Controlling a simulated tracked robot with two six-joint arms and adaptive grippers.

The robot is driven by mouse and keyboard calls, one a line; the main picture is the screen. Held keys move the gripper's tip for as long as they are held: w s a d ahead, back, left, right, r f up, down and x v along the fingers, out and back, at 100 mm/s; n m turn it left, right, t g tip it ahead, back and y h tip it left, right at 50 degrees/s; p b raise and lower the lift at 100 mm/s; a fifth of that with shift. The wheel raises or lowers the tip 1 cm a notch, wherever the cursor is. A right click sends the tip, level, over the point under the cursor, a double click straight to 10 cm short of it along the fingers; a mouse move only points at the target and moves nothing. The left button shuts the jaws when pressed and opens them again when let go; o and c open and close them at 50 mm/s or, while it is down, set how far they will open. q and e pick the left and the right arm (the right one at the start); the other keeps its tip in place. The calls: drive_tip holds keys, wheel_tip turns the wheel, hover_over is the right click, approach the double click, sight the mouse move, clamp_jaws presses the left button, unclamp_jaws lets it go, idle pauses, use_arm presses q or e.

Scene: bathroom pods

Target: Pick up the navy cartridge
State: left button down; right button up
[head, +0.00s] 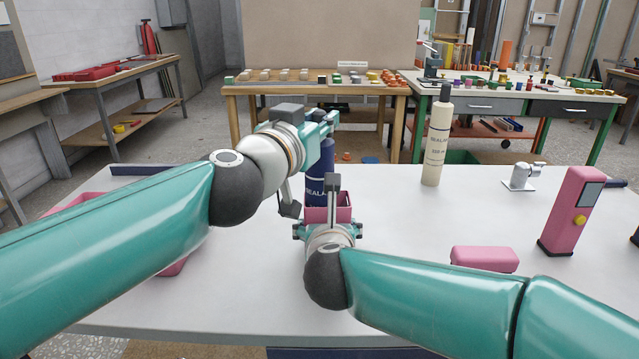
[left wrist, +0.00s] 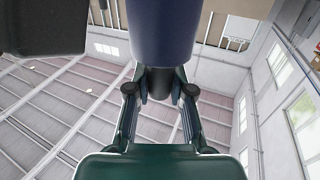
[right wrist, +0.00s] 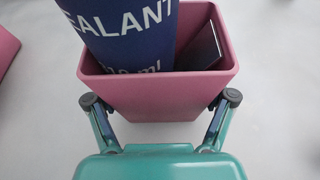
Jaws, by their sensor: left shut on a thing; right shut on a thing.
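The navy cartridge (head: 318,180), with white sealant lettering, stands roughly upright in a small pink bin (head: 343,213). My left gripper (head: 326,132) is shut on the cartridge near its upper part, and the cartridge's top is partly hidden behind it. In the left wrist view the navy body (left wrist: 160,28) fills the top centre, between the fingers. My right gripper (head: 328,224) is shut on the bin's near side. The right wrist view shows the cartridge (right wrist: 125,35) inside the bin (right wrist: 160,98); whether its base touches the bin floor is hidden.
A cream sealant cartridge (head: 437,142) stands to the right at the back of the white table (head: 420,215). A silver fixture (head: 522,178), a pink device (head: 570,212) and a pink block (head: 484,259) are further right. A pink object (head: 172,267) is partly hidden by my left arm.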

use_arm(q)
drive_tip(key=shift+r, duration=0.3)
drive_tip(key=shift+r, duration=5.85)
drive_tip(key=v, duration=1.8)
use_arm(e)
drive_tip(key=o, duration=1.1)
drive_tip(key=shift+o, duration=0.2)
drive_tip(key=shift+s, duration=0.1)
